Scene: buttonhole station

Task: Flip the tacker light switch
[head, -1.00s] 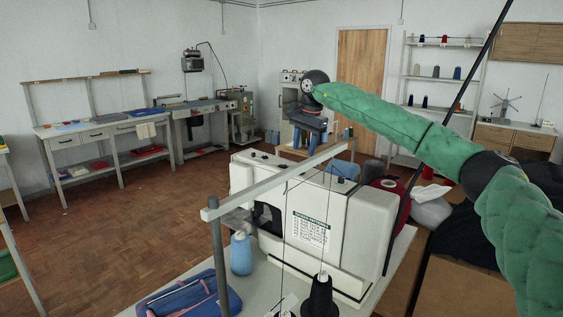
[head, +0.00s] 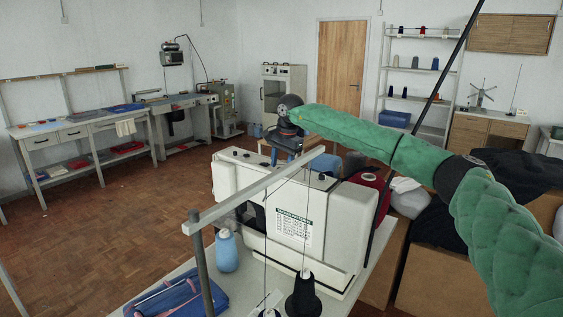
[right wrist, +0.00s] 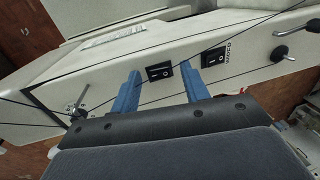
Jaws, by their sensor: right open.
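The cream sewing machine (head: 330,215), the tacker by its place in the scene, stands on the bench. Its side with the switches faces away in the head view. In the right wrist view its side panel (right wrist: 115,75) holds two black rocker switches. One switch (right wrist: 159,71) shows between my fingertips; the other switch (right wrist: 214,57) is right of my right finger, near small lettering I cannot read. My right gripper (right wrist: 161,77) is open and empty, its blue fingers pointing at the panel; contact cannot be told. In the head view my right gripper (head: 284,148) is behind the machine. My left gripper is out of view.
A metal thread-stand bar (head: 255,188) crosses in front of the machine. A blue thread cone (head: 226,252), a black cone (head: 303,295) and a blue folded cloth (head: 180,298) are on the bench. A black knob (right wrist: 281,53) and a lever (right wrist: 313,25) project from the panel.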

